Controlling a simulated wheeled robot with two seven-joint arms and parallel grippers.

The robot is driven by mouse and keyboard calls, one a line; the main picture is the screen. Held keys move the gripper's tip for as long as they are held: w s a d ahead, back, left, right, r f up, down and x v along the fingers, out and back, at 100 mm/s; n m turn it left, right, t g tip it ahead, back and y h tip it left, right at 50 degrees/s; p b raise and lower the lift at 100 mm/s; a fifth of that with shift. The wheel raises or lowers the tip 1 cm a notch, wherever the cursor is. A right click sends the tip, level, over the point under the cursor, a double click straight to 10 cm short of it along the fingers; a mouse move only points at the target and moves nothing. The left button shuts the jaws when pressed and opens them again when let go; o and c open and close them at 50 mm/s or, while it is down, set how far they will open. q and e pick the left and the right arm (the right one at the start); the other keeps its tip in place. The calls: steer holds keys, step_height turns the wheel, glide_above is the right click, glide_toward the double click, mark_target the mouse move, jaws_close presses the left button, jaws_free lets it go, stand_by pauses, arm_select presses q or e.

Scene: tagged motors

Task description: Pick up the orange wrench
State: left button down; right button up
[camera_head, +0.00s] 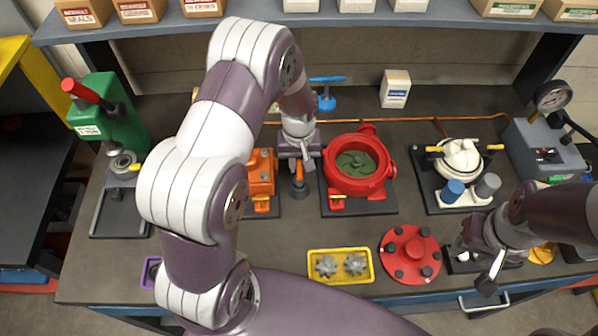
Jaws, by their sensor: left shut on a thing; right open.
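My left gripper (297,163) points down over the bench, between an orange motor and a red pump housing. It is shut on the orange wrench (299,172), which shows as a short orange piece with a dark lower end. The rest of the wrench is hidden by the gripper. I cannot tell whether its lower end touches the bench. My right gripper (478,272) is open at the right front of the bench, right of the red round cover.
The orange motor (262,172) and the red pump housing (358,165) stand close on either side of the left gripper. A yellow tray (313,280) with gears and a red cover (410,254) lie in front. A green press (104,112) stands left, a white pump (461,157) right.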

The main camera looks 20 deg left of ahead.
arm_select(q)
steer(key=w+d+r+b, duration=0.2)
steer(key=d+r, duration=0.5)
steer(key=d, duration=0.4)
steer(key=shift+d+b, duration=0.3)
steer(key=shift+b, duration=0.4)
steer(key=shift+a, duration=0.1)
